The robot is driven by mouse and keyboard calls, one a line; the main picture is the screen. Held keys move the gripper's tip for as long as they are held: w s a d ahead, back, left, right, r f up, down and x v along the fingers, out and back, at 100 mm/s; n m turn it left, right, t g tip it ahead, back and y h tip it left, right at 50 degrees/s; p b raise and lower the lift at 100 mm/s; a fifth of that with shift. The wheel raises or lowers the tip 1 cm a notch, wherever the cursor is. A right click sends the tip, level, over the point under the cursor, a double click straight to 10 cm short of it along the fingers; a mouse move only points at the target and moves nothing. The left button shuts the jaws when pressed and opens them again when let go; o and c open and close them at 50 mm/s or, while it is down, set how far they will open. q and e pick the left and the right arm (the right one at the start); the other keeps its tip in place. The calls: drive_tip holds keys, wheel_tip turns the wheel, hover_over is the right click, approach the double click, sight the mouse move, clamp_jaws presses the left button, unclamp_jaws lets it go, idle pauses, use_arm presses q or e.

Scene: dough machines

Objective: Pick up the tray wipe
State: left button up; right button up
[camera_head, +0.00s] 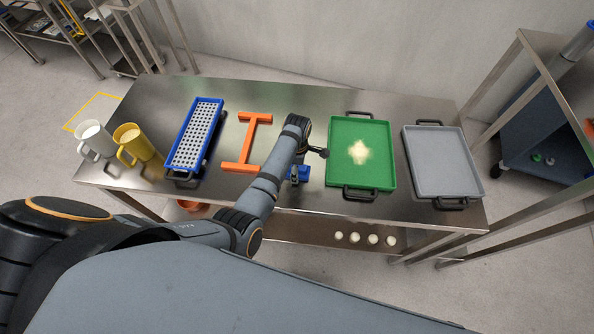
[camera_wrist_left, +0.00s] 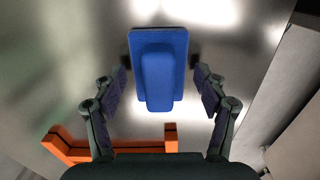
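The tray wipe is a blue block with a narrower raised blue grip (camera_wrist_left: 160,78), centred in the left wrist view. In the head view only a small blue part of it (camera_head: 303,173) shows on the steel table beside the green tray, partly hidden by my left arm. My left gripper (camera_wrist_left: 160,88) is open, with one finger on each side of the wipe and gaps between the fingers and its grip. In the head view its fingers are mostly hidden by the arm. My right gripper is in neither view.
The green tray (camera_head: 343,128) with pale flour stands right of the wipe; a grey tray (camera_head: 440,165) is further right. An orange frame (camera_head: 243,152), a blue perforated tray (camera_head: 194,135), a yellow mug (camera_head: 132,145) and a white mug (camera_head: 96,140) stand to the left.

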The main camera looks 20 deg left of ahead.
use_arm(q)
drive_tip(key=c, duration=0.9)
drive_tip(key=shift+o, duration=0.2)
drive_tip(key=shift+r, duration=0.1)
drive_tip(key=shift+w+r, duration=0.1)
drive_tip(key=shift+r, duration=0.25)
drive_tip(key=s+a+r+b, duration=0.1)
drive_tip(key=s+a+r, duration=0.5)
drive_tip(key=a+r, duration=0.6)
drive_tip(key=shift+a+b, duration=0.35)
